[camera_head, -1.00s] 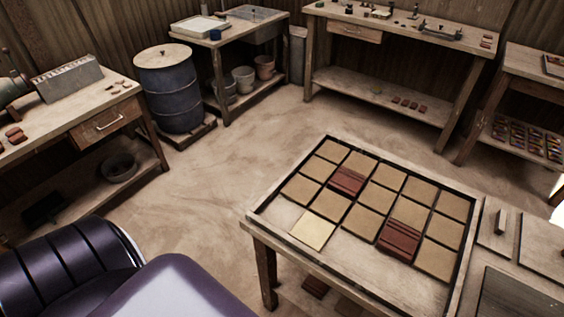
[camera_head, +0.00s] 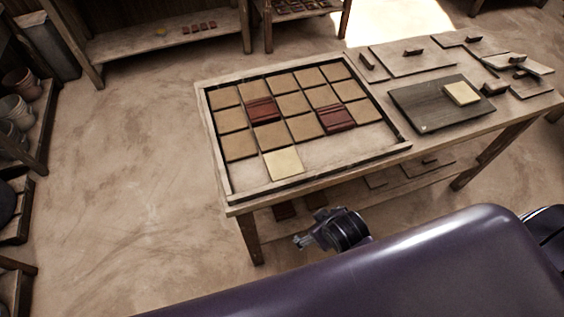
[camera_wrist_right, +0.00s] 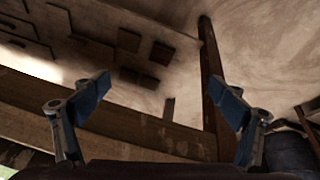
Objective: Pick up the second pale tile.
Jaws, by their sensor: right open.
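One pale tile (camera_head: 284,164) lies flat in the front row of the tray (camera_head: 365,139), with bare tray on both sides of it. Another pale tile (camera_head: 462,93) lies on a dark board (camera_head: 420,112) on the right part of the table. My right gripper (camera_head: 300,241) is below and in front of the table's front edge, clear of both tiles. In the right wrist view its fingers (camera_wrist_right: 158,84) are spread with nothing between them, and neither pale tile can be made out there. My left gripper is out of view.
Several tan tiles (camera_head: 240,145) and two dark red ridged pieces (camera_head: 336,118) fill the tray's other rows. Boards with handles (camera_head: 412,55) lie at the table's right. The table's front edge and leg (camera_head: 249,240) stand near my right gripper. The left floor is open.

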